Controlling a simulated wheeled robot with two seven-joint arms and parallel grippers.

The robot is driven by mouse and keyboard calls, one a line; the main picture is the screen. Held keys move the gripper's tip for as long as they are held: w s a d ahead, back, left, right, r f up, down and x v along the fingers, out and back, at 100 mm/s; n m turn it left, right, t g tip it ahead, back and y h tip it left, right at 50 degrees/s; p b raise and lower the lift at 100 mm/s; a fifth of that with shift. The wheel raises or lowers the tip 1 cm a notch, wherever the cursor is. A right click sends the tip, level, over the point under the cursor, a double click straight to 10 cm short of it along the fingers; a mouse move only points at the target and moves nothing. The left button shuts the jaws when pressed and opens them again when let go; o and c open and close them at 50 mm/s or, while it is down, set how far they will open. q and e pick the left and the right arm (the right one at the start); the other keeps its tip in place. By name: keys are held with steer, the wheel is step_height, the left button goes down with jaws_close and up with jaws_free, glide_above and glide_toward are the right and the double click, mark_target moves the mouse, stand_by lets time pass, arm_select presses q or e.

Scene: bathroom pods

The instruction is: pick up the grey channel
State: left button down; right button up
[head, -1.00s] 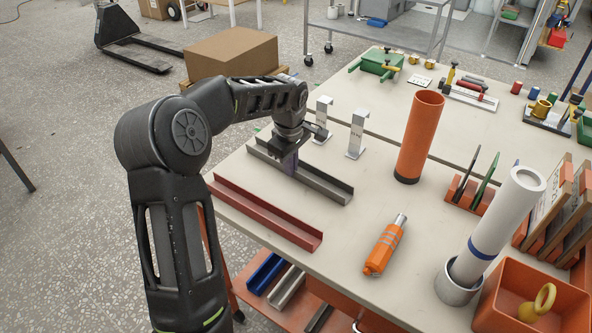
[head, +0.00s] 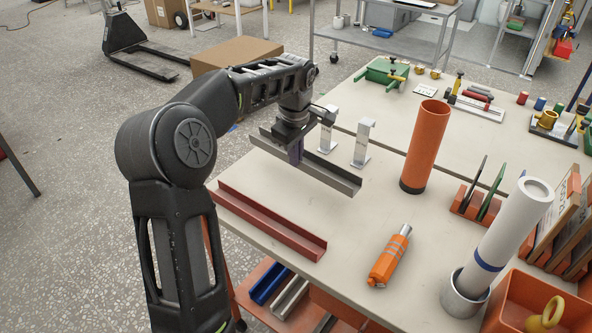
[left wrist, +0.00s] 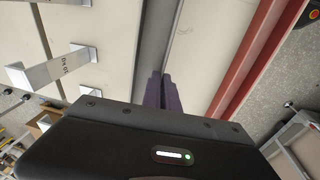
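The grey channel (head: 330,176) is a long, straight metal profile held just above the table's left part. My left gripper (head: 296,154) has its dark purplish fingers closed on it near the middle. In the left wrist view the fingertips (left wrist: 164,88) meet the grey channel (left wrist: 154,35), which runs up and out of the picture. The fingers hide part of the channel. My right gripper is not in view.
A red channel (head: 270,222) lies parallel, nearer the front edge. Two silver brackets (head: 362,145) stand just behind the grey channel. An orange tube (head: 424,145) stands upright to the right, with an orange cylindrical tool (head: 389,258) lying in front.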

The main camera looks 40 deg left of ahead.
arm_select(q)
steer(key=shift+r, duration=1.9)
